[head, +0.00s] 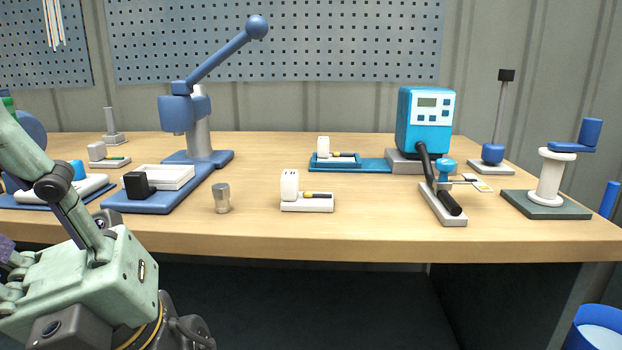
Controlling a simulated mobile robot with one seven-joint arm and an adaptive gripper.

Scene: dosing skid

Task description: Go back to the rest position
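My arm enters at the left edge, its pale green links low in front of the bench. A dark part at its lower end, which looks like my gripper (188,328), is cut off by the bottom of the picture. Its fingertips do not show, so I cannot see whether it is open or holds anything. It is below and in front of the bench's front edge, apart from the things on top.
The wooden bench (370,236) carries a blue lever press (198,125), a metal cylinder (222,198), a white block holder (305,202), a blue meter (425,120), a black-handled clamp (440,190) and a spool stand (550,180). A blue bin (590,330) stands lower right.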

